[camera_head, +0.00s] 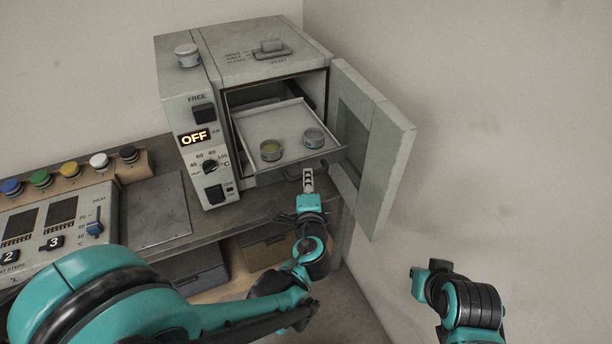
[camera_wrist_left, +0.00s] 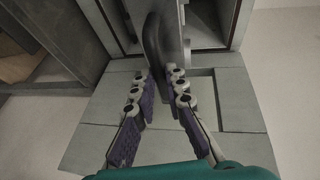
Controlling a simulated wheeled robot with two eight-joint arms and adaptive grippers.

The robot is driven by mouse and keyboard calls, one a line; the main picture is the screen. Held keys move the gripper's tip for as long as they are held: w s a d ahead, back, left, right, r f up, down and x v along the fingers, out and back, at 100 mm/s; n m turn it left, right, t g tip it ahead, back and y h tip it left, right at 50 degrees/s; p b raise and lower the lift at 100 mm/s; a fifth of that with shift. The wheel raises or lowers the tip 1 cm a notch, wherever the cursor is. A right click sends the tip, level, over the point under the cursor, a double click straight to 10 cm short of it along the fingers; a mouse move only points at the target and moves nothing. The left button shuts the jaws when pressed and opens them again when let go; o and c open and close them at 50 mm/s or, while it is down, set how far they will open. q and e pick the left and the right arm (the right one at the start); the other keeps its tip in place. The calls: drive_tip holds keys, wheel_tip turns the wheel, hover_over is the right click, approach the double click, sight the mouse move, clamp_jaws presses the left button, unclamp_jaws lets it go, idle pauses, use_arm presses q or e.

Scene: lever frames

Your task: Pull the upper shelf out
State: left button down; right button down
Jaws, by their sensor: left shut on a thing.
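The grey oven (camera_head: 255,65) stands on the bench with its door (camera_head: 385,140) swung open to the right. Of my right arm only links show at lower right.
The oven display reads OFF. A round knob (camera_head: 187,55) and a small block (camera_head: 271,45) are on the oven top. A control panel (camera_head: 55,230) with coloured buttons is on the left. The open door stands close to the right of the shelf.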

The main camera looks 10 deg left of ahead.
use_arm(q)
drive_tip(key=c, duration=1.6)
unclamp_jaws()
drive_tip(key=shift+o, duration=0.2)
drive_tip(key=v, duration=1.2)
drive_tip(key=s+a+f+n+g+y, duration=0.1)
drive_tip(key=s+a+f+n+g, duration=0.1)
drive_tip(key=a+f+n+g, duration=0.55)
drive_tip(key=s+a+r+n+h, duration=0.1)
drive_tip(key=s+a+n+h, duration=0.2)
drive_tip(key=n, duration=0.4)
drive_tip(key=s+g+h, duration=0.1)
drive_tip(key=s, duration=0.1)
drive_tip(key=shift+s, duration=0.25)
